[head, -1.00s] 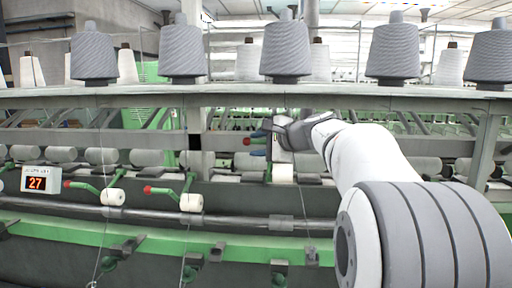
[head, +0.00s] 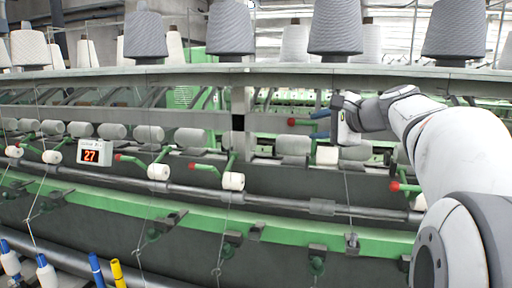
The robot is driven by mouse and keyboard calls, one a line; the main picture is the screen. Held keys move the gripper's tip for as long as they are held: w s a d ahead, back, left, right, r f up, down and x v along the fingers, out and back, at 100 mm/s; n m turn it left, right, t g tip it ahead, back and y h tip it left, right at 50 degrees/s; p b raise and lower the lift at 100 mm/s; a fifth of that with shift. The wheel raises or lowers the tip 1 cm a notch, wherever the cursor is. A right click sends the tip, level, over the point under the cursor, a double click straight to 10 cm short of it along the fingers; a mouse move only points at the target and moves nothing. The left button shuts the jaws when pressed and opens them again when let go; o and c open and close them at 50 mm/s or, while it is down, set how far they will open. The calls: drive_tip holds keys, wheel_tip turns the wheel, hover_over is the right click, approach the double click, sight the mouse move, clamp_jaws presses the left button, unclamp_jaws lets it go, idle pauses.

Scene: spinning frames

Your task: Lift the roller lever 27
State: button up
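A row of green roller levers with red knobs runs along the machine. One lever's red knob (head: 292,122) stands clearly higher than its neighbours, so this lever looks raised. A white roller (head: 327,156) is below and right of it. My gripper (head: 320,125) is just right of this knob, its blue fingers spread apart, with a small gap to the knob. No number shows on the levers themselves.
Grey yarn cones (head: 335,27) stand on the long shelf (head: 200,75) above the gripper. A lower lever with a red knob (head: 394,187) is under my arm. A green rail (head: 270,228) crosses in front. Blue and yellow bobbins (head: 117,273) stand at lower left.

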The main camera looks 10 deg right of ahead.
drive_tip(key=s+a+f+n+g+h, duration=0.1)
drive_tip(key=s+a+f+n+g, duration=0.3)
drive_tip(key=s+f, duration=0.4)
drive_tip(key=s+a+f+n+g+h, duration=0.15)
drive_tip(key=s+a+f+n, duration=0.35)
drive_tip(key=f, duration=0.5)
drive_tip(key=s+f+n+g+h, duration=0.3)
drive_tip(key=s+f+n, duration=0.4)
drive_tip(key=s+f, duration=0.6)
drive_tip(key=s+g, duration=0.1)
drive_tip(key=s, duration=0.1)
drive_tip(key=shift+s+a+f+n+h, duration=0.2)
drive_tip(key=shift+s+a+n+h, duration=0.1)
drive_tip(key=shift+s+a+h, duration=0.05)
